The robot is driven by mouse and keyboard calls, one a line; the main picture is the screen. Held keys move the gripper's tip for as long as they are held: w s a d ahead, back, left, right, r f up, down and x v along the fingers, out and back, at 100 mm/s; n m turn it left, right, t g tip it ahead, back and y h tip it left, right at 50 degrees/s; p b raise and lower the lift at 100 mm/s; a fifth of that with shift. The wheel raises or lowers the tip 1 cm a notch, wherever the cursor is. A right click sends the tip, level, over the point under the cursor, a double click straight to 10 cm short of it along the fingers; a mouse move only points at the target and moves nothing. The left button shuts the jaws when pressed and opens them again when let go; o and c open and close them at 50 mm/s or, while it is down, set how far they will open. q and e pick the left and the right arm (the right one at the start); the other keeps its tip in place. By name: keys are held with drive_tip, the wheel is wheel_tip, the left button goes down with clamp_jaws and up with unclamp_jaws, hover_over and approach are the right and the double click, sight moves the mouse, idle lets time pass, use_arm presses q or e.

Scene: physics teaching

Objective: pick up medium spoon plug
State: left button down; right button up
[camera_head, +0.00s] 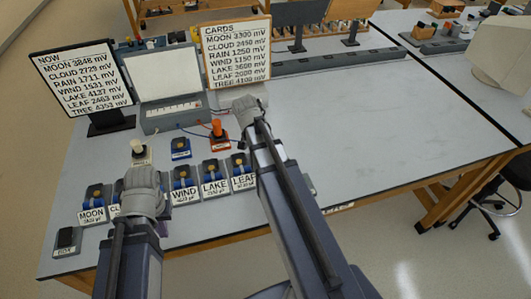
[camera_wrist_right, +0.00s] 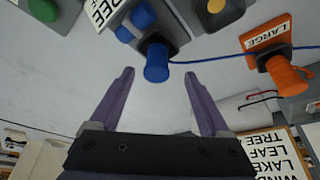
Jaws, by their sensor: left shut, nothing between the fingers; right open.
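A blue plug (camera_wrist_right: 157,62) with a blue cable stands in the right wrist view, by a grey unit; I take it as the medium spoon plug, though I read no size on it. My right gripper (camera_wrist_right: 158,76) is open, with the plug just beyond the gap between its fingertips and nothing held. In the head view my right gripper (camera_head: 247,103) is over the back of the unit row, its fingers hidden. A blue stand (camera_head: 180,148) sits left of the orange LARGE stand and orange plug (camera_head: 217,128). My left gripper (camera_head: 138,185) is shut and empty over the left units.
Labelled units run along the front, including MOON (camera_head: 92,205), WIND (camera_head: 184,188) and LAKE (camera_head: 214,180). A NOW board (camera_head: 85,75), a meter with a blank screen (camera_head: 165,75) and a CARDS board (camera_head: 236,50) stand behind. The table's right side is clear.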

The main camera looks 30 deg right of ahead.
use_arm(q)
wheel_tip(320, 180, down, 5)
drive_tip(key=b, duration=0.4)
drive_tip(key=shift+r, duration=0.15)
use_arm(e)
drive_tip(key=x, duration=0.5)
drive_tip(key=shift+d, duration=0.4)
use_arm(q)
drive_tip(key=shift+r, duration=0.1)
use_arm(e)
drive_tip(key=shift+r, duration=0.1)
clamp_jaws()
